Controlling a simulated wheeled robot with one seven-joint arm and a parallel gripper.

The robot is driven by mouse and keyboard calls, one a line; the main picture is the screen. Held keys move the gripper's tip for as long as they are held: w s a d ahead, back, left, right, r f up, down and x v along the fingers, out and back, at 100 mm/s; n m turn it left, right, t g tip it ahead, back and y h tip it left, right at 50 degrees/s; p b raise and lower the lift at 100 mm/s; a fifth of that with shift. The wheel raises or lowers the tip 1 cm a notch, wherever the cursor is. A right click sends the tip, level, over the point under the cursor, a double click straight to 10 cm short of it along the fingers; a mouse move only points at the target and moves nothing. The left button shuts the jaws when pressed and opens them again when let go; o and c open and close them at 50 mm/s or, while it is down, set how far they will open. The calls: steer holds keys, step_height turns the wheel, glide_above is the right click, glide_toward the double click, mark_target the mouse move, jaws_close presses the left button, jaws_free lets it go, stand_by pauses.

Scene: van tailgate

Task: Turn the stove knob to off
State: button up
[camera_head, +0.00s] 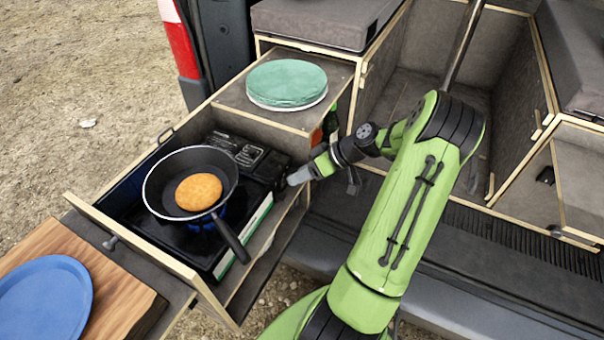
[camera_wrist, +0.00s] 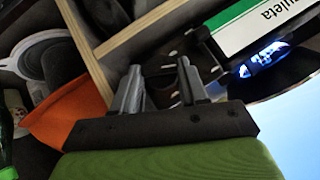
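The black camping stove (camera_head: 262,165) sits in the pulled-out drawer, with a frying pan (camera_head: 218,170) on it. A blue flame glow shows under the pan, and also in the wrist view (camera_wrist: 265,56). My gripper (camera_head: 296,178) is at the stove's right end, near its front corner. In the wrist view my gripper (camera_wrist: 160,88) has its two fingers apart, with dark stove parts beyond them. The stove's white and green labelled front (camera_wrist: 262,22) is at the upper right there. I cannot make out the knob clearly in either view; whether the fingers touch it is unclear.
A golden patty (camera_head: 199,192) lies in the pan; the pan's handle (camera_head: 232,240) points toward the front right. Wooden drawer walls (camera_head: 150,240) surround the stove. Green plates (camera_head: 287,82) sit on the counter behind. An orange item (camera_wrist: 60,112) is left of my gripper in the wrist view.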

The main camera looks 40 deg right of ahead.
steer(key=c, duration=0.5)
steer(key=shift+r+p, duration=0.1)
steer(key=shift+p, duration=0.45)
steer(key=m+y, duration=0.2)
steer(key=y, duration=0.1)
steer(key=f+m+y, duration=0.1)
steer(key=m+y, duration=0.1)
steer(key=y, duration=0.1)
steer(key=d+f+m+y+p, duration=0.1)
steer(key=m+y, duration=0.1)
steer(key=y, duration=0.1)
steer(key=shift+w+m, duration=0.15)
steer(key=shift+m, duration=0.15)
steer(key=shift+y, duration=0.4)
